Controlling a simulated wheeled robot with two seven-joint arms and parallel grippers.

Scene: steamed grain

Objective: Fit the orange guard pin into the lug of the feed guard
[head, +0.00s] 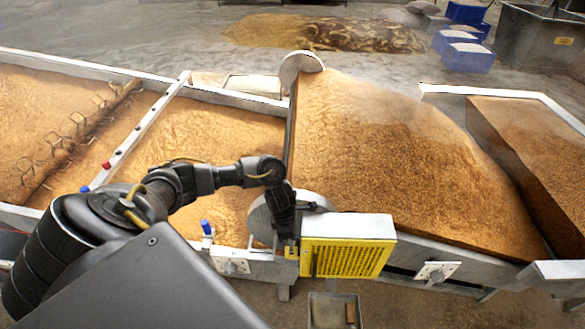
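The feed guard (345,258) is a yellow perforated box with a pale top, fixed on the front of the metal trough. My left gripper (290,243) points down at the guard's left end, close beside or touching it. A small yellow piece (292,253) shows at its fingertips; I cannot tell whether this is the lug. I cannot make out the orange guard pin; it may be hidden by the gripper. The dark fingers are too small to show whether they are open or shut. My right gripper is not in view.
Heaped brown grain (400,150) fills the trough behind the guard. A small grey bin (333,311) with a brownish item stands below the guard. A blue-topped knob (207,228) stands left of the gripper. Blue crates (466,57) stand far back right.

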